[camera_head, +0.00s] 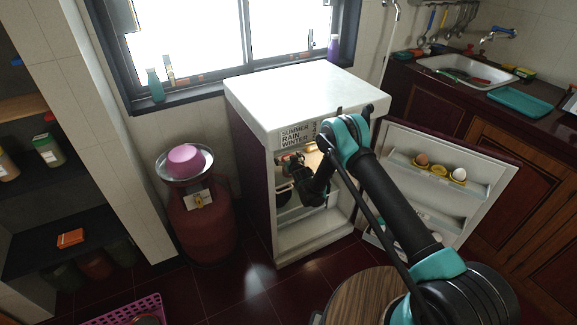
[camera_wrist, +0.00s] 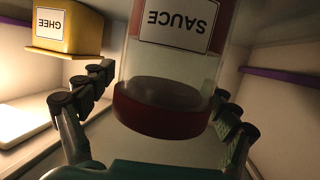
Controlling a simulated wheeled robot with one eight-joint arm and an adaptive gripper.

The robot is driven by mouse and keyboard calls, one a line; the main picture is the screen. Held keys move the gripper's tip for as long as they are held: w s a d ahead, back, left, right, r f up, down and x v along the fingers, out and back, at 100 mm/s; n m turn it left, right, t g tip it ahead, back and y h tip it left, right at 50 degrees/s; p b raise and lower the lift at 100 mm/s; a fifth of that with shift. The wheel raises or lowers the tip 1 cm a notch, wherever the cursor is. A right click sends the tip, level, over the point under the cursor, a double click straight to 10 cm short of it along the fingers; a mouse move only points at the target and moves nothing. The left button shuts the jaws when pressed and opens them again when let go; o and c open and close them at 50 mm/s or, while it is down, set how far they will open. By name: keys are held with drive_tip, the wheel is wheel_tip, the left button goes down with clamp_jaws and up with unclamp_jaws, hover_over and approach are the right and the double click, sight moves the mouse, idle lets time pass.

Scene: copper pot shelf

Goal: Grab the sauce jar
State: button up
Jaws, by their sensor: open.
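The sauce jar (camera_wrist: 172,75) is close in the wrist view, a clear jar with a dark red band at the near end and a white label reading SAUCE upside down. My gripper (camera_wrist: 160,108) is open, with one finger on each side of the jar. The jar lies between the fingers; I cannot tell whether either finger touches it. In the head view my gripper (camera_head: 291,160) reaches into the open fridge (camera_head: 291,77), and I cannot make out the jar there.
A yellow GHEE box (camera_wrist: 68,28) stands left of the jar inside the fridge. The open fridge door (camera_head: 480,190) holds eggs (camera_head: 459,174) on its rack. A red gas cylinder (camera_head: 203,232) with a bowl on top stands left of the fridge.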

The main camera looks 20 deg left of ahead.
drive_tip(key=shift+c, duration=0.6)
clamp_jaws()
